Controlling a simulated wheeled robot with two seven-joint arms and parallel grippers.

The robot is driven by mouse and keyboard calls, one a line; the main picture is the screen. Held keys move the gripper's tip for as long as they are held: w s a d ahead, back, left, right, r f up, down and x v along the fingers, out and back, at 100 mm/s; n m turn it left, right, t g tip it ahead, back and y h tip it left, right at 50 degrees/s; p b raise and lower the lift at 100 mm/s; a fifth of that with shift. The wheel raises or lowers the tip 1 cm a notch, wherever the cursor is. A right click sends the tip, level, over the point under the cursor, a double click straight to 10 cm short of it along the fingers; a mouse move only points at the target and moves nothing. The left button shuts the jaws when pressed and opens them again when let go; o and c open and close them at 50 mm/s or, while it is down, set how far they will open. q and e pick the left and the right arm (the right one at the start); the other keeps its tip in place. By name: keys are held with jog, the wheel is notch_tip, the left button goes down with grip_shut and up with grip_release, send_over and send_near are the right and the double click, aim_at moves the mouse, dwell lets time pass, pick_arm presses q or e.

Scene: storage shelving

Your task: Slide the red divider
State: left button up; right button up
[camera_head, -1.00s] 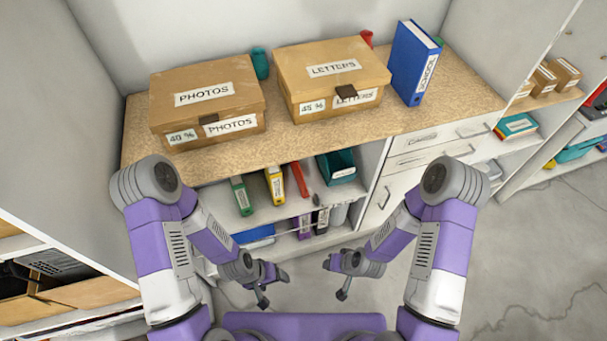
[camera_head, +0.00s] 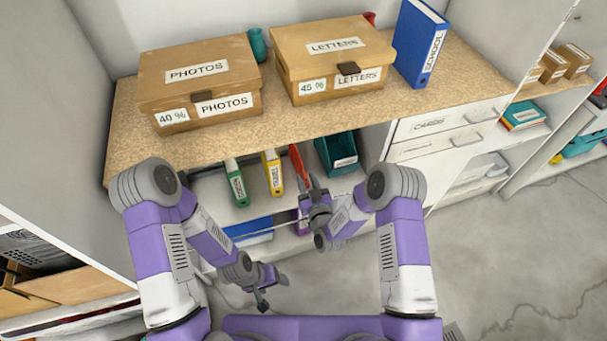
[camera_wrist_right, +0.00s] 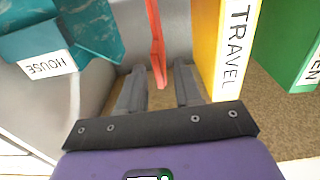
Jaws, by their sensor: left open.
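The red divider (camera_head: 297,162) stands upright on the upper shelf under the counter, between the yellow binder and the teal bin. In the right wrist view the divider (camera_wrist_right: 155,42) hangs down the picture into the gap between my fingertips. My right gripper (camera_head: 315,186) is in front of that shelf, just below and right of the divider. Its two fingers (camera_wrist_right: 159,78) are spread apart, with one on each side of the divider's near end; touch is not visible. My left gripper (camera_head: 273,290) is open and empty, low in front of the cabinet.
A yellow TRAVEL binder (camera_wrist_right: 222,45) and a green binder (camera_head: 237,182) stand on one side of the divider. A teal HOUSE bin (camera_head: 338,154) is on the other. Boxes of photos (camera_head: 200,84) and letters (camera_head: 332,62) sit on the counter (camera_head: 290,128) above.

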aim_at(303, 172)
jog(key=shift+b+x, duration=0.35)
jog(key=shift+x, duration=1.4)
grip_shut()
